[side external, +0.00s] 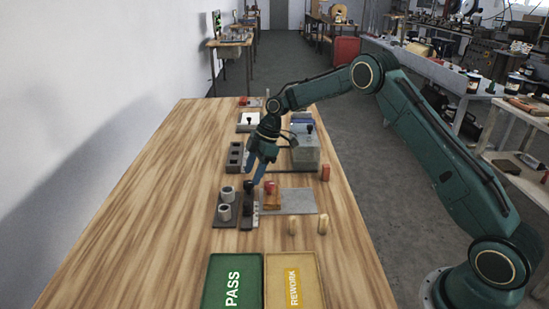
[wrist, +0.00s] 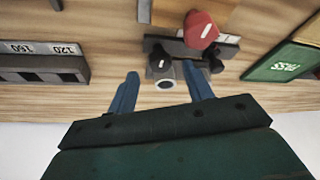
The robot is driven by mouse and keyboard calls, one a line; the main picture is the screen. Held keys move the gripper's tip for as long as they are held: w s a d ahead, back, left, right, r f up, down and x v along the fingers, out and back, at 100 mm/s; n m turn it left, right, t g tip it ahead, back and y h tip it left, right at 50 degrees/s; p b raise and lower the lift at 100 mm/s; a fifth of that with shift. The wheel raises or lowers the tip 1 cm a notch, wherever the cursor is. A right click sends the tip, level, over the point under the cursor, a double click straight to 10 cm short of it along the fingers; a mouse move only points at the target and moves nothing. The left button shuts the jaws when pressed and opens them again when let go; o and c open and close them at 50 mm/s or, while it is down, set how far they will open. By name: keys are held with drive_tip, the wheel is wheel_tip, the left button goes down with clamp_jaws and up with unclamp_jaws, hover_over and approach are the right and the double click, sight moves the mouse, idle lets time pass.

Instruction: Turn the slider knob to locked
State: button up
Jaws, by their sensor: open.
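A black knob (side external: 248,186) stands on a narrow dark slider rail (side external: 247,220) with a pale marked strip along it. In the wrist view a black knob with a pale mark (wrist: 159,63) shows just ahead of the gap between my fingers; it looks like the same knob. A red knob with a white line (wrist: 201,28) lies just beyond; it also shows in the side view (side external: 270,187). My gripper (side external: 253,181) points down, open and empty, close above the black knob. I cannot tell whether it touches, nor read the knob's lock position.
Grey cylinders (side external: 227,194) stand in a dark holder left of the rail. A grey plate (side external: 300,201) lies right of it. Green PASS (side external: 207,290) and yellow REWORK (side external: 315,290) trays are at the front. A grey box (side external: 305,155) stands behind. The table's left side is clear.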

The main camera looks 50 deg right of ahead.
sight(248, 188)
drive_tip(key=shift+x, duration=1.3)
drive_tip(key=c, duration=1)
